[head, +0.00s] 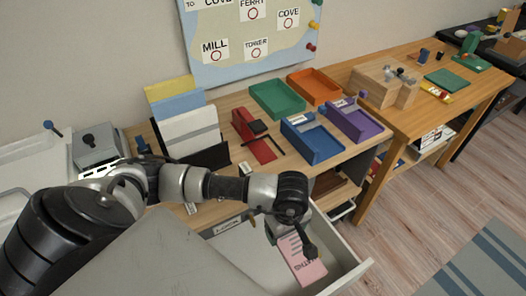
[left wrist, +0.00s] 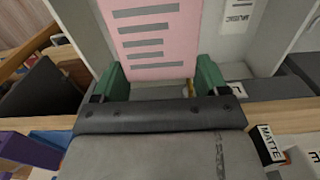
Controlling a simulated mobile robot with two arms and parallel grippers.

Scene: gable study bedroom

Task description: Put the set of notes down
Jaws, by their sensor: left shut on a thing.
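The set of notes is a pink sheet or pad (head: 303,262) with dark lines and lettering. My left gripper (head: 288,232) is shut on its upper end, and the notes hang down from it over the open pale drawer (head: 345,272). I cannot tell whether they touch the drawer floor. In the left wrist view the pink notes (left wrist: 155,35) stand between the two green finger pads of the left gripper (left wrist: 160,82). My right gripper is not in view.
Green (head: 277,98), orange (head: 314,86), blue (head: 312,138) and purple (head: 354,120) trays stand on the desk (head: 232,103). A red folder (head: 254,136) and upright files (head: 190,132) are beside them. A wooden block box (head: 384,84) stands on the right-hand table.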

